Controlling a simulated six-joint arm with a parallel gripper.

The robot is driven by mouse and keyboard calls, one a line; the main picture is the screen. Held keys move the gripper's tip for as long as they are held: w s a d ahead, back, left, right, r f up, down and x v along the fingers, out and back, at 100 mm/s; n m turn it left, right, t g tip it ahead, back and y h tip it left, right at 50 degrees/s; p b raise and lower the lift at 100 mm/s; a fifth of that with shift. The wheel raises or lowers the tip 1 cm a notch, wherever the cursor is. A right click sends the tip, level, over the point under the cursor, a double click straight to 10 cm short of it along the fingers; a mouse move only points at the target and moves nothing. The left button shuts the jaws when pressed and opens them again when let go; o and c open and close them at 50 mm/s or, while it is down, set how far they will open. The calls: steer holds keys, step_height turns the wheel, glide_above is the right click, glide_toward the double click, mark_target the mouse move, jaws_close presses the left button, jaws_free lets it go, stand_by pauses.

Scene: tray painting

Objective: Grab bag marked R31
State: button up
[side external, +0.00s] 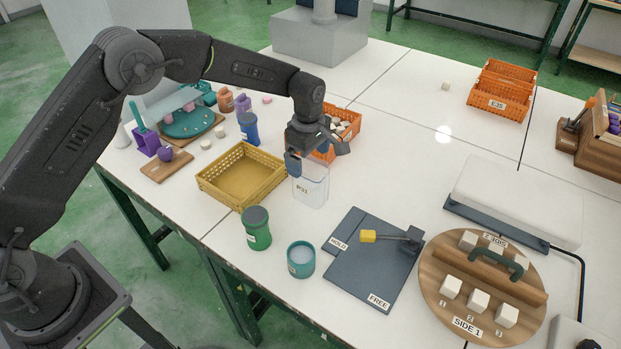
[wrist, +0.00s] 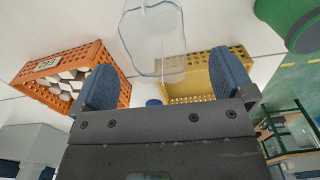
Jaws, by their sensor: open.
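A clear bag marked R31 (side external: 311,188) stands upright on the white table, to the right of the yellow basket. In the wrist view the clear bag (wrist: 152,35) is at the top centre, with its blue-edged rim facing my gripper. My gripper (side external: 317,156) is above the bag's top in the side view, with its blue-padded fingers spread. In the wrist view my gripper (wrist: 166,80) is open and nothing is held between the fingers. The bag lies beyond the fingertips, roughly between them. Whether a finger touches the rim cannot be told.
The yellow basket (side external: 215,184) is close on the left. An orange crate (side external: 355,122) of pale pieces is behind my gripper. A green canister (side external: 257,231), teal cup (side external: 301,262) and dark board (side external: 372,283) are in front.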

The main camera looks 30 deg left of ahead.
steer(key=shift+w+d+f, duration=0.1)
steer(key=shift+f, duration=1.4)
steer(key=shift+w+d+f, duration=0.1)
steer(key=shift+f, duration=1.35)
steer(key=shift+c, duration=0.4)
steer(key=c, duration=0.9)
